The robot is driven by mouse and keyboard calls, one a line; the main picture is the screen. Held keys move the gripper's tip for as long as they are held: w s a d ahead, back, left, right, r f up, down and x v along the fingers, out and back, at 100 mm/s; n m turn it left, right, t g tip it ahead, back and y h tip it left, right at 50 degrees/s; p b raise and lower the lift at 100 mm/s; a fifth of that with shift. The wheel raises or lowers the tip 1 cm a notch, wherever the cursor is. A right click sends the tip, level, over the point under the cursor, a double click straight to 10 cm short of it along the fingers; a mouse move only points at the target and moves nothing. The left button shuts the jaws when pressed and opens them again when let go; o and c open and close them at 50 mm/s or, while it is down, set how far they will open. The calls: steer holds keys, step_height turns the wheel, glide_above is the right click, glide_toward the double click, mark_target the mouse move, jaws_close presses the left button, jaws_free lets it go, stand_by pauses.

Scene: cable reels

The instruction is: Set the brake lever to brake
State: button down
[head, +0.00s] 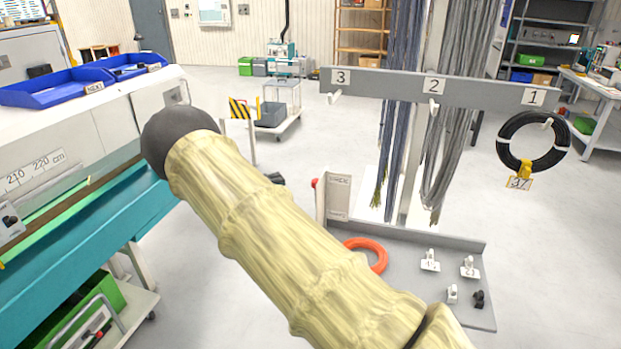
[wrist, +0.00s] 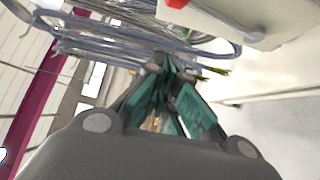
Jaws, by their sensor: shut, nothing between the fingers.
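The brake lever's red knob (head: 314,182) shows at the left edge of a beige upright box (head: 338,197) on the reel stand. In the wrist view, a red part (wrist: 177,3) shows at the top edge on a pale box (wrist: 235,18); it looks like the same knob. My gripper (wrist: 168,66) has teal finger pads close together, shut with nothing held. The red part lies beyond the fingertips and apart from them in the picture.
Grey and blue cables (head: 395,110) hang from a numbered rail (head: 455,92) near the box. An orange ring (head: 368,254) and small fittings lie on the stand's base (head: 410,262). A black cable coil (head: 532,141) hangs at right. A teal-edged bench (head: 85,235) stands at left.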

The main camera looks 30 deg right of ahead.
steer(key=shift+d, duration=0.15)
steer(key=d+p, duration=0.4)
steer(key=d, duration=0.6)
steer(key=s, duration=0.1)
steer(key=s+a+p, duration=0.1)
steer(key=s, duration=0.1)
steer(key=s+p, duration=0.1)
steer(key=shift+s+a, duration=0.15)
steer(key=shift+a, duration=0.2)
steer(key=shift+s+b, duration=0.2)
steer(key=shift+b, duration=0.2)
